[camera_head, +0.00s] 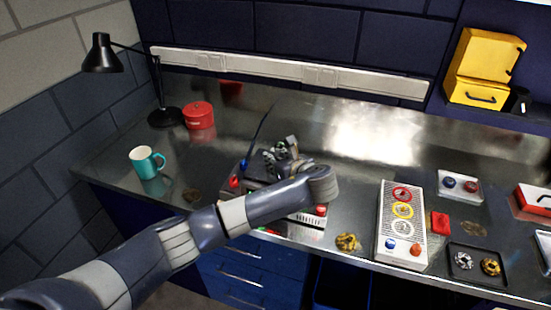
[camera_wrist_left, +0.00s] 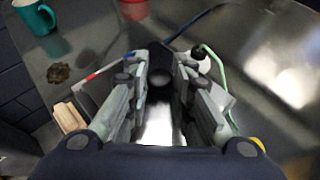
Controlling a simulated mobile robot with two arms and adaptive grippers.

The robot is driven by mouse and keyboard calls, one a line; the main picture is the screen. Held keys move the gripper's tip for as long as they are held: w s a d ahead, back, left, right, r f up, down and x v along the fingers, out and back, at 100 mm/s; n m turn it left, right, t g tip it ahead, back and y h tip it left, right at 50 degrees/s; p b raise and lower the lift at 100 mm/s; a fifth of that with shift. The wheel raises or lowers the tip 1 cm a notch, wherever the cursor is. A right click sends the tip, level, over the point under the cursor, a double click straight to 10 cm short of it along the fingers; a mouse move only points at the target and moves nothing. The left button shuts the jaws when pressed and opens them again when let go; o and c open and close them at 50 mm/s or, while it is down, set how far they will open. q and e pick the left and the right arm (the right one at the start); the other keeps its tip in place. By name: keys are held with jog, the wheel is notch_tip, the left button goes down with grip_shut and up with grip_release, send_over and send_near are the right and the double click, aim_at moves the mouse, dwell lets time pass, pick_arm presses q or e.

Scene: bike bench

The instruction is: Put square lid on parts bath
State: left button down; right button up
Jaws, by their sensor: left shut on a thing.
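The parts bath (camera_head: 308,218) is the low device at the middle of the bench, with a light ribbed front panel and red knobs; my left arm hides much of it. My left gripper (camera_head: 287,153) is over the bath, fingers pointing away from the head camera. In the left wrist view, the gripper (camera_wrist_left: 172,85) is shut on a dark knob between its fingers, which I take to be the square lid's (camera_wrist_left: 185,73). Grey flat surfaces show on both sides of the fingers. Whether the lid touches the bath's rim is hidden. My right gripper is out of view.
A teal mug (camera_head: 144,161), a red pot (camera_head: 198,115) and a black lamp (camera_head: 103,54) stand at left. A panel with coloured rings (camera_head: 402,226), a red block (camera_head: 440,223) and a black tray (camera_head: 478,278) lie at right. The bench behind the bath is mostly clear.

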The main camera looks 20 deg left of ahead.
pick_arm(q)
jog(key=shift+r, duration=0.1)
dwell(0.4)
jog(key=shift+f, duration=0.6)
jog(key=c, duration=1.3)
grip_release()
